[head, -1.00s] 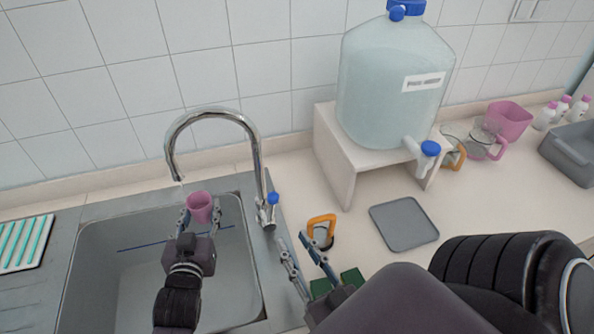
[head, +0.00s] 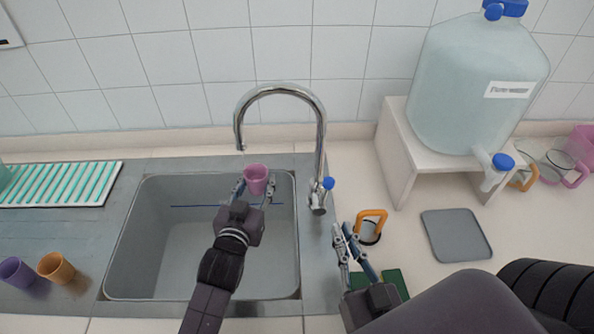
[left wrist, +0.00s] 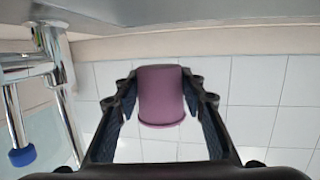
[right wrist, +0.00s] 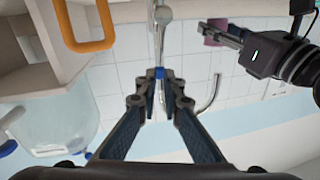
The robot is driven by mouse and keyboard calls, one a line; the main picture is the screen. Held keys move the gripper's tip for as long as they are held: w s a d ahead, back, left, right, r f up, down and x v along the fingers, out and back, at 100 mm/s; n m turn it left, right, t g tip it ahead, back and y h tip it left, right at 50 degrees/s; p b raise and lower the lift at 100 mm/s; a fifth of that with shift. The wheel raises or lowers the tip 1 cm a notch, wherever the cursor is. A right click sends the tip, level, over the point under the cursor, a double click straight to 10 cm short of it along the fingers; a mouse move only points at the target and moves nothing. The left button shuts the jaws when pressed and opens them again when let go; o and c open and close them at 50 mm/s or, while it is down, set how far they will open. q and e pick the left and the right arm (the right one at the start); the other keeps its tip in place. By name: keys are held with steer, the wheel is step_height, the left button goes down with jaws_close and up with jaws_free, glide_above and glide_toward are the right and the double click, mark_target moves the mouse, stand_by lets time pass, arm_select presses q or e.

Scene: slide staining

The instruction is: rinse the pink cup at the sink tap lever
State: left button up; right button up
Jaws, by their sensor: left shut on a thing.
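The pink cup (head: 256,179) is upright between the fingers of my left gripper (head: 255,190), which is shut on it. It is over the sink, below and slightly right of the tap spout (head: 240,145). I cannot make out water falling. The cup also fills the gap between the fingers in the left wrist view (left wrist: 162,97). The blue-tipped tap lever (head: 328,183) is at the right of the tap base. My right gripper (head: 346,231) is open and empty, in front of the lever and apart from it. The lever's blue tip lies beyond its fingertips in the right wrist view (right wrist: 159,73).
An orange-handled mug (head: 371,222) stands just right of my right gripper, with a green object (head: 392,283) nearby. A grey tray (head: 456,235) and a water jug (head: 470,90) on a white stand are further right. Purple (head: 15,271) and orange (head: 55,267) cups stand left of the sink (head: 180,240).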

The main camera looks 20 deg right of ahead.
mark_target(323, 196)
steer(key=shift+w+d, duration=0.35)
steer(key=shift+w, duration=0.05)
jaws_close()
steer(key=w+d+y, duration=0.2)
steer(key=d, duration=0.1)
steer(key=d+n+g+y, duration=0.1)
steer(key=d+y, duration=0.1)
steer(key=shift+w+f, duration=0.1)
steer(key=shift+w, duration=0.3)
steer(key=s+d+r+m+t+y, duration=0.1)
steer(key=s+d+m+y, duration=0.2)
steer(key=m, duration=0.4)
steer(key=s+d+r+m+y, duration=0.1)
steer(key=s+d+m, duration=0.1)
steer(key=s+m, duration=0.4)
steer(key=shift+m+t, duration=0.3)
steer(key=x, duration=1.1)
steer(key=shift+w+d, duration=0.15)
steer(key=shift+w, duration=0.1)
steer(key=shift+w+a, duration=0.5)
steer(key=shift+a, duration=0.35)
steer(key=shift+w+a, duration=0.45)
steer(key=shift+a, duration=0.4)
